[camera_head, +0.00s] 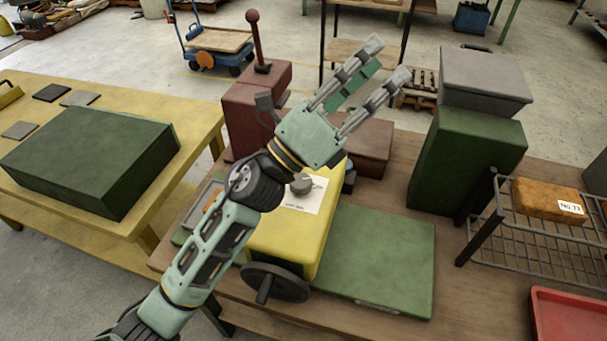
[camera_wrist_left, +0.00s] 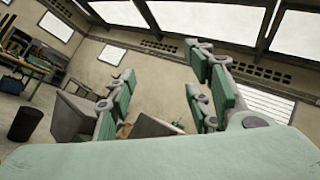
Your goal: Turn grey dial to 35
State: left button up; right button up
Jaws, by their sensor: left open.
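The grey dial (camera_head: 301,184) sits on a white label plate (camera_head: 312,197) on top of the yellow machine housing (camera_head: 292,238). The plate's markings are too small to read. My left gripper (camera_head: 388,60) is open and empty, raised above the machine, with its fingers pointing up and right, away from the dial. Its hand is above and beside the dial in the picture and partly covers the housing. In the left wrist view the open fingers (camera_wrist_left: 158,90) point toward the far wall and windows, and the dial does not show. My right gripper is in neither view.
A black handwheel (camera_head: 274,283) is on the housing's front. A green base plate (camera_head: 380,255) lies to the right. A red machine with a lever (camera_head: 253,35) stands behind. A green block (camera_head: 470,155) and a wire rack (camera_head: 540,238) stand at right, a red tray (camera_head: 570,318) at front right.

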pick_arm(q)
jog(key=s+d+f+m+g+y, duration=0.1)
jog(key=s+d+m+g, duration=0.35)
jog(key=m+g, duration=0.3)
jog(key=s+d+f+m+g, duration=0.25)
jog(key=d+m+g, duration=0.25)
jog(key=m+g, duration=0.3)
jog(key=m+t+y, duration=0.3)
jog(key=m+y, duration=1.1)
jog(key=y, duration=0.7)
send_over(303, 179)
jog(key=shift+n, duration=0.25)
notch_tip(303, 179, down, 14)
jog(key=shift+s+d+r, duration=0.1)
jog(key=shift+d+r, duration=0.05)
jog(key=shift+r, duration=0.05)
jog(key=shift+a+f, duration=0.2)
notch_tip(303, 179, down, 6)
jog(key=shift+p, duration=1.25)
jog(key=shift+d+f, duration=0.1)
jog(key=shift+f, duration=0.5)
